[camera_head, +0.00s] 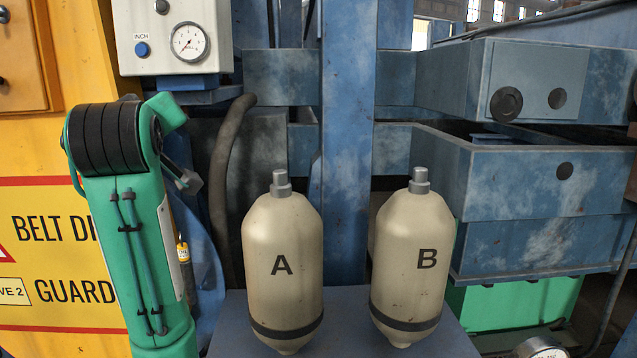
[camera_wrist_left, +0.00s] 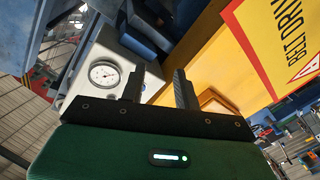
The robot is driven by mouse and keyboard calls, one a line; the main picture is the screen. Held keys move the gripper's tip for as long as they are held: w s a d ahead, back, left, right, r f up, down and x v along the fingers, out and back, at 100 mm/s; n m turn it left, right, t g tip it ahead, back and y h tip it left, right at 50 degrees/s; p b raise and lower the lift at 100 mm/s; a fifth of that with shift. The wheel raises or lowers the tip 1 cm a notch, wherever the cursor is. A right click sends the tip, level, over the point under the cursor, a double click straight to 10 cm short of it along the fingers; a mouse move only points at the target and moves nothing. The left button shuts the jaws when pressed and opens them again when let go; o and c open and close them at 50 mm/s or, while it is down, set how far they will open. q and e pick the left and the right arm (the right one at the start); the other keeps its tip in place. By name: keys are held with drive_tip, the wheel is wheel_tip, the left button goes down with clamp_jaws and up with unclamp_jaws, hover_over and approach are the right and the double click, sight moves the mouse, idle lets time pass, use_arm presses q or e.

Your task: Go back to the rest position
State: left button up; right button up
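My left gripper (camera_wrist_left: 156,82) shows in the left wrist view with its two dark fingers apart and nothing between them. Past the fingers are a white gauge box (camera_wrist_left: 128,50) and a yellow panel, both seen tilted. In the head view my green left arm (camera_head: 135,225) stands folded upright at the left, in front of the yellow guard; its fingers cannot be made out there. My right gripper is not in view.
Two cream canisters, A (camera_head: 283,265) and B (camera_head: 413,260), stand upright on a blue-grey surface (camera_head: 230,330). A gauge box (camera_head: 180,35) hangs above my left arm. The yellow belt guard (camera_head: 40,260) is at left; blue machinery (camera_head: 530,180) fills the right.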

use_arm(q)
drive_tip(key=s+f+m+g+h, duration=0.1)
drive_tip(key=s+f+m+g, duration=0.15)
drive_tip(key=f, duration=1.65)
drive_tip(key=s+f+m+g+h, duration=0.1)
drive_tip(key=f+m+g, duration=0.2)
drive_tip(key=f, duration=1.7)
drive_tip(key=s+d+f+m+g+h, duration=0.1)
drive_tip(key=s+f+m+g+h, duration=0.2)
drive_tip(key=s+f, duration=1.05)
drive_tip(key=s+d+f+m+g, duration=0.1)
drive_tip(key=s+f+g, duration=0.1)
drive_tip(key=s+f, duration=0.55)
drive_tip(key=s+d+f+m+g, duration=0.1)
drive_tip(key=s+f+m+g, duration=0.2)
drive_tip(key=s, duration=0.7)
wheel_tip(320, 180, down, 34)
drive_tip(key=s+n+g, duration=0.1)
drive_tip(key=s+a+f, duration=0.2)
drive_tip(key=s+f, duration=0.7)
drive_tip(key=s+a+f+g, duration=0.1)
drive_tip(key=s+f, duration=0.7)
drive_tip(key=s, duration=0.1)
drive_tip(key=shift+s+a+f, duration=0.35)
drive_tip(key=shift+a, duration=0.05)
